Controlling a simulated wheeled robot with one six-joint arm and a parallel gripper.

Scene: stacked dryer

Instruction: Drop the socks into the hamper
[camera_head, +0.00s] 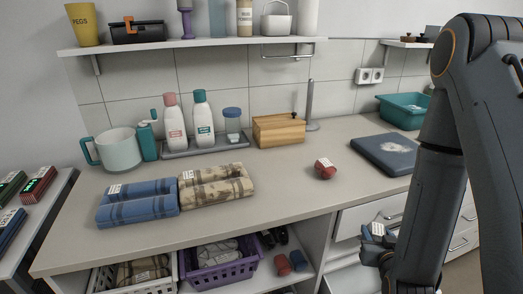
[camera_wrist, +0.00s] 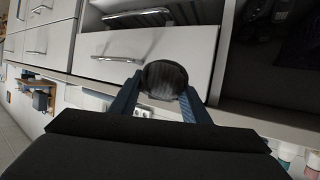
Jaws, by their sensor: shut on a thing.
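My gripper (camera_head: 374,243) is at the lower right in the head view, in front of the white drawers and below the counter edge. In the wrist view its two blue fingers (camera_wrist: 163,95) are shut on a dark, round, ribbed roll (camera_wrist: 165,80), which looks like rolled socks. A white label shows at the grip in the head view. A red roll with a label (camera_head: 325,169), also sock-like, lies on the counter. Under the counter stand a white basket (camera_head: 104,279) and a purple basket (camera_head: 222,273), both holding folded cloth. I cannot tell whether either is the hamper.
Folded blue cloth (camera_head: 138,203) and tan plaid cloth (camera_head: 215,185) lie on the counter (camera_head: 265,205). A dark blue flat item (camera_head: 384,153) and a teal tub (camera_head: 402,111) are at the right. The drawer front (camera_wrist: 160,55) is close to the gripper. Small rolls (camera_head: 298,261) lie beside the purple basket.

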